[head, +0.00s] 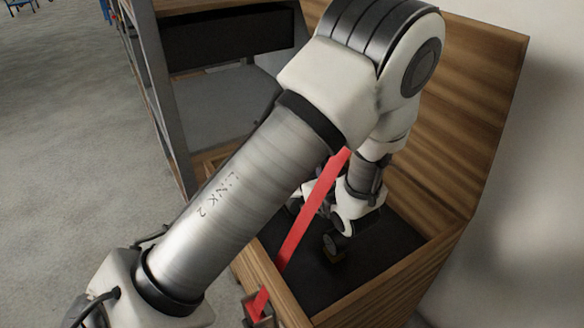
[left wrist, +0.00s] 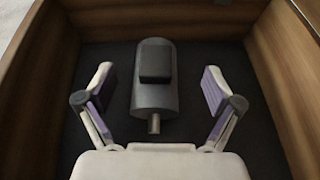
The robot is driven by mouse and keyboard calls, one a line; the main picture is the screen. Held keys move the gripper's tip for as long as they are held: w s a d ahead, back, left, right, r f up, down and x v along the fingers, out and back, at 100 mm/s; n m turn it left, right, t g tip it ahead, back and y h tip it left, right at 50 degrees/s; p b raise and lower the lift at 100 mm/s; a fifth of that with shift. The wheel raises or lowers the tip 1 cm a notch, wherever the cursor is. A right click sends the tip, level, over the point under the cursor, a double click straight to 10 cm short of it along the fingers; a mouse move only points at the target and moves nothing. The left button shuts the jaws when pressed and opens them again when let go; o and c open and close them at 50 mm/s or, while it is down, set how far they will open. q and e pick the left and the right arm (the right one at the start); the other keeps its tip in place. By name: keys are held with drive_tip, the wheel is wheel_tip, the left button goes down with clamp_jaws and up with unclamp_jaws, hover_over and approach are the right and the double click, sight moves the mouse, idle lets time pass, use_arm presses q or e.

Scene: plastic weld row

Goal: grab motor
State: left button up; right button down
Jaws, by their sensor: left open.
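The motor (left wrist: 152,98) is a grey cylinder with a black box on its top and a short shaft pointing towards my gripper. It lies on the dark floor of a wooden crate in the left wrist view. My left gripper (left wrist: 157,76) is open, with one finger on each side of the motor and a visible gap on both sides. In the head view my left arm reaches down into the crate (head: 484,130), and the gripper (head: 342,232) is partly hidden. I cannot clearly make out the motor there. My right gripper is not in view.
The crate's wooden walls also show around the gripper in the left wrist view (left wrist: 282,80). A red strip (head: 305,222) slants across the crate's near left side. A metal-framed shelf (head: 230,105) stands behind on the left. A pale wall is close on the right.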

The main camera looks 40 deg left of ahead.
use_arm(q)
drive_tip(key=a+f, duration=0.1)
drive_tip(key=a+b, duration=0.1)
drive_tip(key=a+f+b, duration=0.1)
drive_tip(key=shift+w+a+f, duration=0.35)
drive_tip(key=shift+w+a, duration=0.15)
drive_tip(key=shift+a, duration=0.1)
drive_tip(key=shift+r, duration=0.2)
drive_tip(key=c, duration=1.7)
clamp_jaws()
